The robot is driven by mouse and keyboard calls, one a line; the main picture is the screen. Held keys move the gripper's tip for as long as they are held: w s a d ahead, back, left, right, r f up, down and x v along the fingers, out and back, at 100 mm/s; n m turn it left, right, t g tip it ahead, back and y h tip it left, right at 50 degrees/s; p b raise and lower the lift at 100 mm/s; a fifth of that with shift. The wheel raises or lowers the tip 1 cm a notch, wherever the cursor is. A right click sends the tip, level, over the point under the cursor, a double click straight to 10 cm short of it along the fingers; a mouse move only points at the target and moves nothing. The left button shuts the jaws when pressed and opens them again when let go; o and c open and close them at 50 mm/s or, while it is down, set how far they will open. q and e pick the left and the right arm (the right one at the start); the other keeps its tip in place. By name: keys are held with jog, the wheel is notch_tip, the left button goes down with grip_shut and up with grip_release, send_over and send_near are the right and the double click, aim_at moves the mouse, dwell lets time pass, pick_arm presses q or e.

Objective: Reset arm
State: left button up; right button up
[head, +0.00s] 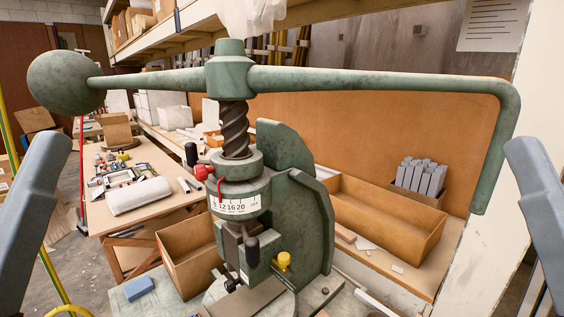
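The green fly press arm (380,81) runs nearly level across the head view through a hub (229,72) on top of the dark screw (234,130). A round ball weight (65,82) is on its left end. Its right end bends down into a handle (495,150). The press body (295,210) stands below, with a white numbered scale collar (235,204). Blue-grey parts of mine show at the left edge (32,215) and right edge (540,195), apart from the press arm; whether their jaws are open or shut cannot be made out.
An empty-looking cardboard bin (190,250) is left of the press. A long bin (385,220) and a box of grey bars (418,178) are at right. A blue block (139,288) lies at front left. A cluttered wooden bench (150,160) stands behind left.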

pick_arm(q)
notch_tip(320, 180, up, 37)
jog(key=n+y+p, duration=0.1)
jog(key=n+p, duration=0.1)
jog(key=p, duration=3.6)
jog(key=shift+w+a, duration=0.3)
jog(key=shift+a, duration=0.1)
jog(key=shift+r, duration=0.15)
